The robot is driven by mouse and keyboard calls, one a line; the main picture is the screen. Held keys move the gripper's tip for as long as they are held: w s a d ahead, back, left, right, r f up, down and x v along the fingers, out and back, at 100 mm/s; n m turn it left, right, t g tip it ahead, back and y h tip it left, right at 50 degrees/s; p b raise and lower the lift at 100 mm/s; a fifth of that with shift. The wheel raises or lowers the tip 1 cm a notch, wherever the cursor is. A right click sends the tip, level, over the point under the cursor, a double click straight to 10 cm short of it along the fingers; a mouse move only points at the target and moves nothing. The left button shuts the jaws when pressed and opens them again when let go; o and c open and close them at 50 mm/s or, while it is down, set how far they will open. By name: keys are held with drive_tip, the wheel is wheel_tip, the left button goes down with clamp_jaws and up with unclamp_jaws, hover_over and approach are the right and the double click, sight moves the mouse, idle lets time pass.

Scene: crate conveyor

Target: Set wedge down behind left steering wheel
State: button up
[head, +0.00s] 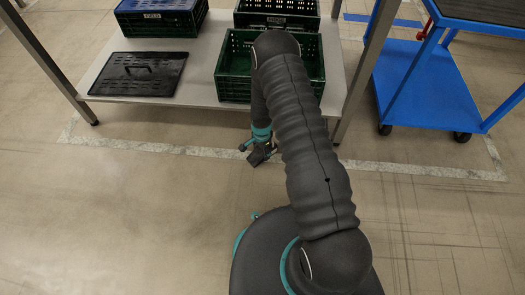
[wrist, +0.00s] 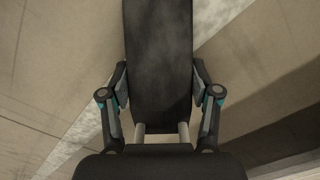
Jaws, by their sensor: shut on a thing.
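My gripper (wrist: 158,92) is shut on a long, dark grey slab-like piece, which I take to be the wedge (wrist: 158,45). In the wrist view it runs from between the two fingers up past the top edge. In the head view my gripper (head: 257,148) hangs low in front of the shelf, largely below the arm, and the dark piece at its end is small and hard to make out. The floor shows beneath it in the wrist view. No steering wheel shows in either view.
A light table (head: 205,98) bears a black panel with a handle (head: 125,82), a blue-topped crate (head: 150,27) and green crates (head: 232,90). A blue cart (head: 415,85) stands at the right. The floor (head: 110,220) at front left is clear.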

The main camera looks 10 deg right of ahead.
drive_tip(key=shift+r, duration=0.6)
drive_tip(key=r, duration=0.2)
drive_tip(key=d+r, duration=0.1)
drive_tip(key=shift+s+r+p, duration=0.25)
drive_tip(key=shift+r+p, duration=0.1)
drive_tip(key=shift+r, duration=0.05)
drive_tip(key=s+d+r, duration=0.5)
drive_tip(key=d+r, duration=0.1)
drive_tip(key=d, duration=0.3)
drive_tip(key=shift+d+p, duration=0.15)
drive_tip(key=shift+p, duration=0.25)
drive_tip(key=a+r+n+p, duration=0.2)
drive_tip(key=a+r+n, duration=0.2)
drive_tip(key=r, duration=0.6)
drive_tip(key=a+r+n+p, duration=0.3)
drive_tip(key=r+n, duration=0.5)
drive_tip(key=r, duration=0.3)
drive_tip(key=shift+w+a+n, duration=0.2)
drive_tip(key=shift+a+n, duration=0.1)
drive_tip(key=shift+a, duration=0.2)
drive_tip(key=shift+a+r, duration=0.1)
drive_tip(key=shift+a, duration=0.05)
